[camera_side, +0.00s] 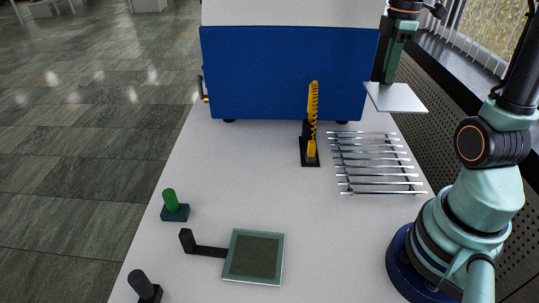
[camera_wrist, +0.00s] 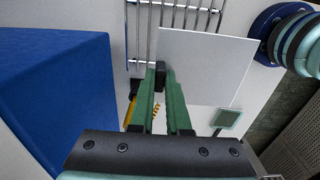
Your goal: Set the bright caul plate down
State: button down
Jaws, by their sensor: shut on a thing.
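The bright caul plate (camera_side: 397,98) is a thin, pale, square sheet. My gripper (camera_side: 386,80) is shut on it from above and holds it in the air, roughly level, at the far right of the table. In the wrist view, the green fingers of my gripper (camera_wrist: 161,85) meet at a dark piece at the edge of the bright plate (camera_wrist: 212,65). There the plate hides part of the rack of metal rods (camera_wrist: 175,12).
The rack of silver rods (camera_side: 376,168) lies on the table, right of a yellow lever (camera_side: 313,115). The blue press (camera_side: 285,75) stands behind. Nearer are a grey-green plate with a black handle (camera_side: 253,257), a green knob (camera_side: 170,198) and a black knob (camera_side: 142,285). The table's middle is clear.

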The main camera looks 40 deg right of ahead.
jog(key=shift+s+d+f, duration=0.15)
jog(key=shift+s+f, duration=0.15)
jog(key=shift+s, duration=0.05)
notch_tip(320, 180, down, 20)
jog(key=shift+r, duration=0.25)
jog(key=shift+f, duration=0.15)
jog(key=c, duration=0.9)
grip_release()
notch_tip(320, 180, up, 12)
jog(key=f, duration=0.1)
jog(key=a+r+m+t, duration=0.2)
jog(key=a+r+m, duration=0.2)
jog(key=a, duration=0.6)
jog(key=w+a+r+m+t, duration=0.1)
jog(key=a+r+m+t, duration=0.2)
jog(key=a, duration=0.8)
notch_tip(320, 180, up, 4)
jog(key=shift+f+m+t, duration=0.15)
jog(key=shift+m+t, duration=0.15)
jog(key=shift+m, duration=0.7)
